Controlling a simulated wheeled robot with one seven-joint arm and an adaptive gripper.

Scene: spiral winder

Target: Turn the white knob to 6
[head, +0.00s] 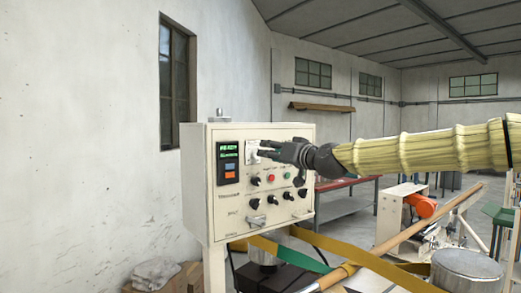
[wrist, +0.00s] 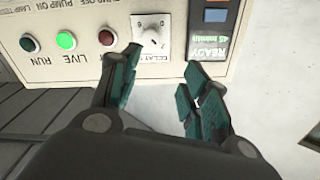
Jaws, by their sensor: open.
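The white knob (wrist: 152,38) sits on a white square plate marked with a scale and the word DELAY, upside down in the wrist view. In the head view the white knob's plate (head: 251,152) is right of the display, partly covered by my gripper (head: 266,149). In the wrist view my gripper (wrist: 162,61) is open, its two dark teal fingers pointing at the panel. The left fingertip is close to the knob's plate and the right one is below the display side. I see no finger closed on the knob. The number it points to is too small to read.
The cream control box (head: 202,190) carries a display (head: 228,152), several black knobs and coloured buttons. A red button (wrist: 106,37) and a green one (wrist: 66,41) are beside the white knob. Yellow belts (head: 340,255) and a wooden pole run below and right of the box.

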